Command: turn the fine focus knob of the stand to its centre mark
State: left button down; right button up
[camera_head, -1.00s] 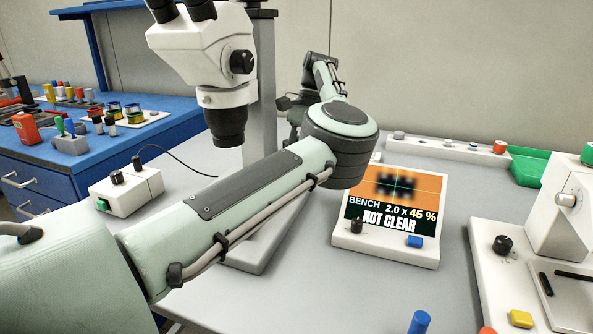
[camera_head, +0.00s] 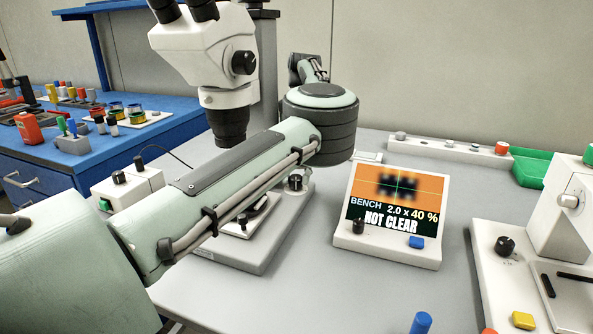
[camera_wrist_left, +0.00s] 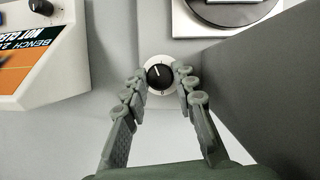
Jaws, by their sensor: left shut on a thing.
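The fine focus knob (camera_wrist_left: 160,75) is a small black round knob with a white pointer line on a pale marked ring. In the left wrist view its line points up and slightly left. My left gripper (camera_wrist_left: 162,78) has a fingertip on each side of it and is shut on it. The stand (camera_head: 261,75) carries a white microscope (camera_head: 207,52). The display (camera_head: 398,190) reads 2.0 x 40 % and NOT CLEAR over a blurred dark pattern. My right gripper is not in view.
My arm crosses in front of the stand base (camera_head: 235,252). A white control box (camera_head: 128,187) stands at its left. A white bonding machine (camera_head: 560,215) stands at the right, with a green bin (camera_head: 532,170) behind. The bench front between them is mostly clear.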

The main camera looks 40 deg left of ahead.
aim_at(297, 175)
pick_arm(q)
jog(key=c, duration=1.2)
grip_release()
notch_tip(297, 175, up, 10)
